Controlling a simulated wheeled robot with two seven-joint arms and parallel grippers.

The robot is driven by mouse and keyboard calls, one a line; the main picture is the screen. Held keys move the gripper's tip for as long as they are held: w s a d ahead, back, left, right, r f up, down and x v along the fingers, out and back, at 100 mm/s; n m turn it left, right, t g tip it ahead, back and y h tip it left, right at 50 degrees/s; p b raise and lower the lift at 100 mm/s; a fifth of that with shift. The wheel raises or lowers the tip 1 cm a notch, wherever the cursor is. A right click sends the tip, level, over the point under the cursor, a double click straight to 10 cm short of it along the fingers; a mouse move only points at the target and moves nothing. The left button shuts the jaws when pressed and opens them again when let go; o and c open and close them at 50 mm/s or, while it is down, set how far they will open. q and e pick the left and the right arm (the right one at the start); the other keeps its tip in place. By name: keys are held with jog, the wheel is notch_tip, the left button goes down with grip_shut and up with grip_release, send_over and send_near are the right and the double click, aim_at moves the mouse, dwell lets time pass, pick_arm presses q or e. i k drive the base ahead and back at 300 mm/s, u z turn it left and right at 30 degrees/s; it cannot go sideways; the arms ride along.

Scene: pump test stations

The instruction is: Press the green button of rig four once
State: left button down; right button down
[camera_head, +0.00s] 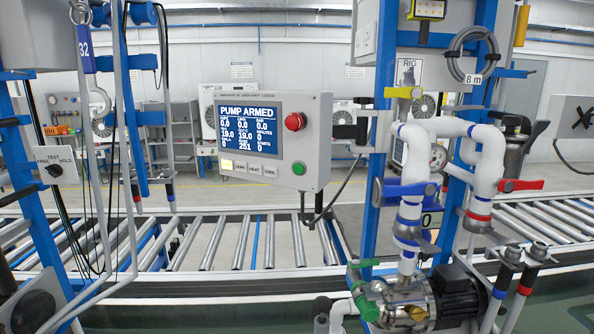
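A grey control box (315,140) hangs in the middle of the view, its face turned slightly to the left. Its green button (298,168) sits at the lower right of the face, below a red mushroom button (295,121). The blue screen (248,128) reads PUMP ARMED above rows of small figures. A row of small keys (255,168) lies under it, the leftmost yellowish. Neither of my grippers shows.
White pipes with coloured valve handles (404,191) and a pump (450,295) stand at the right. A roller conveyor (240,245) runs behind the box. A blue frame with a TEST switch plate (55,165) stands at the left. The space before the box looks clear.

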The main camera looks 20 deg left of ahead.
aim_at(298, 168)
jog(key=z, duration=2.2)
jog(key=i, duration=1.6)
jog(key=u, duration=2.8)
